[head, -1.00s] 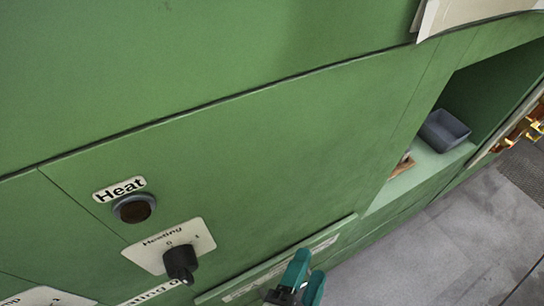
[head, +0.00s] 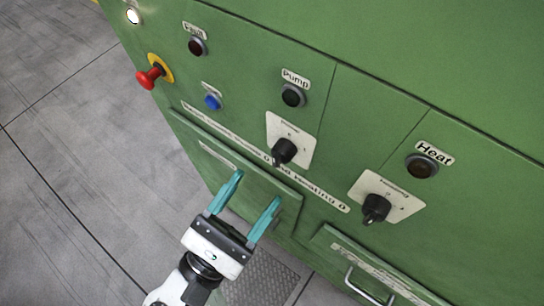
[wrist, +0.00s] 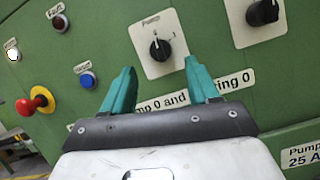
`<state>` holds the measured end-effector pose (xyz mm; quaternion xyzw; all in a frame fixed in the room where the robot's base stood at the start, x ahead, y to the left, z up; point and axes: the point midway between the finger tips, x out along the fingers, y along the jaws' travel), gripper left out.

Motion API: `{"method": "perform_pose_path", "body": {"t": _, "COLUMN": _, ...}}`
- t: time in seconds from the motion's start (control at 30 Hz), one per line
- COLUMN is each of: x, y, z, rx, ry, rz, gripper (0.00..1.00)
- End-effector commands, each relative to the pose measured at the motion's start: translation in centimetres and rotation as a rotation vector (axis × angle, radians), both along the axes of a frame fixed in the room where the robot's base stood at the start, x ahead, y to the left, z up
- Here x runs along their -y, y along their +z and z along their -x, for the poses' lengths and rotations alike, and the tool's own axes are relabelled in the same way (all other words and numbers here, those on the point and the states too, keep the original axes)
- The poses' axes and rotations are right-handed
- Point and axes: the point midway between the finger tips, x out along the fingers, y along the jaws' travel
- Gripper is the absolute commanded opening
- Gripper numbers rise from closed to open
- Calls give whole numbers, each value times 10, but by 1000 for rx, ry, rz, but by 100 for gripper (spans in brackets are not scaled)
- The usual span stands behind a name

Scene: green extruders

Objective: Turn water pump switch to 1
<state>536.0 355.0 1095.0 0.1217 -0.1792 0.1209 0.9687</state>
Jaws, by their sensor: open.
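The water pump switch (head: 283,151) is a black rotary knob on a white plate below the "Pump" lamp (head: 292,95) on the green panel. In the wrist view the pump knob (wrist: 160,49) sits ahead of and between my fingers, its white pointer line roughly upward; I cannot tell its exact setting. My gripper (head: 246,200) has teal fingers, open and empty, below and left of the knob and apart from it. It also shows in the wrist view (wrist: 158,88).
The heating knob (head: 376,208) is to the right, under the "Heat" lamp (head: 421,166). A red emergency button (head: 150,77) and a blue button (head: 212,102) are to the left. A drawer-like panel with a metal handle (head: 368,287) is at lower right. Grey floor lies left.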

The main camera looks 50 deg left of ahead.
Motion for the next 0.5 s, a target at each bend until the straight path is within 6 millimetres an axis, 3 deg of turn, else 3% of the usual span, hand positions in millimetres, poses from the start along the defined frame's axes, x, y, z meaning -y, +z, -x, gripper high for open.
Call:
{"method": "perform_pose_path", "body": {"t": 0.23, "x": -8, "y": 18, "z": -38, "rx": -1, "ry": -1, "rz": -2, "gripper": 60}}
{"method": "perform_pose_path", "body": {"t": 0.5, "x": -11, "y": 22, "z": -53, "rx": -1, "ry": 1, "rz": -1, "gripper": 60}}
